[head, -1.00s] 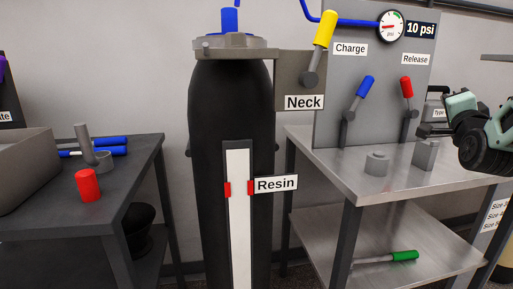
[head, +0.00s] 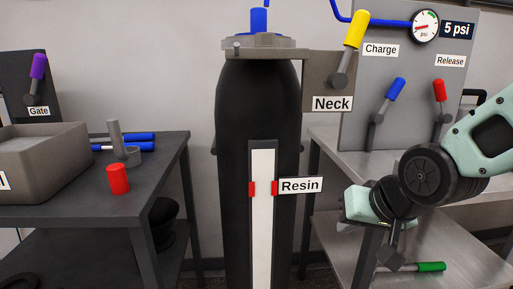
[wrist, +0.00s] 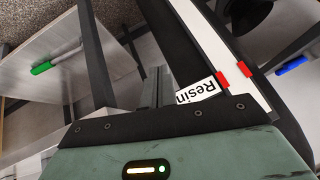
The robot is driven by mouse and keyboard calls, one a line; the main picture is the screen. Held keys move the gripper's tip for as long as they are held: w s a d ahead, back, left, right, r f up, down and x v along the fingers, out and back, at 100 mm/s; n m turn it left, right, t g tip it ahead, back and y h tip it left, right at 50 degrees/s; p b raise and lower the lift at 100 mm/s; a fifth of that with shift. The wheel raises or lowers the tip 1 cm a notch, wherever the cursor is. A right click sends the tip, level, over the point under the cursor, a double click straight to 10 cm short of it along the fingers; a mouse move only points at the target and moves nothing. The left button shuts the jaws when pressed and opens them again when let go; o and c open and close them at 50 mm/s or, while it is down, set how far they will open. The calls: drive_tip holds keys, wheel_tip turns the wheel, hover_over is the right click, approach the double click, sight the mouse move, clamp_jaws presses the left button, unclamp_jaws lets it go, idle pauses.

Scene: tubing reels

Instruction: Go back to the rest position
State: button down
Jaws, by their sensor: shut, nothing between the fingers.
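My gripper (head: 388,258) hangs in front of the right-hand metal table in the head view, with my teal arm reaching in from the right edge. In the wrist view its fingers (wrist: 158,88) are together with nothing between them. They point toward the black tank, over part of the Resin label (wrist: 195,93). In the head view the tank (head: 258,110) stands upright to the left of my gripper, with a gap between them. My arm hides part of the right table's top.
The right table (head: 335,150) carries a panel with a blue lever (head: 396,89), a red lever (head: 440,91) and a gauge (head: 425,26) beside a 5 psi readout. A yellow lever (head: 354,30) is at the tank's neck. The left table (head: 75,215) holds a grey bin (head: 50,165) and red cylinder (head: 118,179).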

drive_tip(key=s+a+f+n+g+h, duration=0.1)
drive_tip(key=s+a+f+n+g, duration=0.2)
drive_tip(key=s, duration=0.6)
drive_tip(key=s+f+n+g+h, duration=0.1)
drive_tip(key=s+n+g, duration=0.35)
drive_tip(key=s, duration=0.55)
wheel_tip(320, 180, up, 16)
drive_tip(key=p, duration=1.5)
drive_tip(key=shift+f+n+t, duration=0.2)
drive_tip(key=shift+n+t, duration=0.15)
